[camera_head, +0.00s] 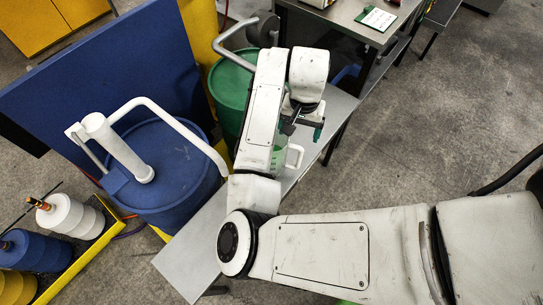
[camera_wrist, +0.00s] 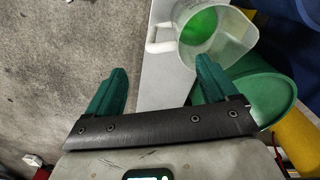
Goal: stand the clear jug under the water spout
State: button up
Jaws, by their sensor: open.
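The clear jug (camera_wrist: 236,38) stands on the narrow grey bench (camera_wrist: 158,85) in the wrist view, with its white handle toward the left and green showing in its bottom. In the head view the jug (camera_head: 280,157) is mostly hidden by my arm; its handle shows at the right. My gripper (camera_wrist: 161,66) is open and empty, with the jug beyond its fingertips and apart from them. In the head view my gripper (camera_head: 303,127) is above the bench, partly hidden. A white curved spout (camera_head: 185,130) rises from the blue drum (camera_head: 172,185) and ends near the bench; its outlet is partly unclear.
A green drum (camera_head: 229,92) with a grey curved pipe (camera_head: 229,50) stands behind the bench. A blue panel (camera_head: 105,70) is at the back left. White and blue containers (camera_head: 68,215) sit in a yellow-edged tray at lower left. Open floor (camera_head: 440,120) lies at right.

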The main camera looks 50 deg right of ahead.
aim_at(296, 146)
notch_tip(296, 146, down, 10)
jog(key=shift+a+r+p, duration=0.1)
jog(key=shift+r+p, duration=0.15)
jog(key=shift+p, duration=0.2)
jog(key=shift+c, duration=0.3)
jog(key=shift+r, duration=0.1)
grip_shut()
dwell(0.4)
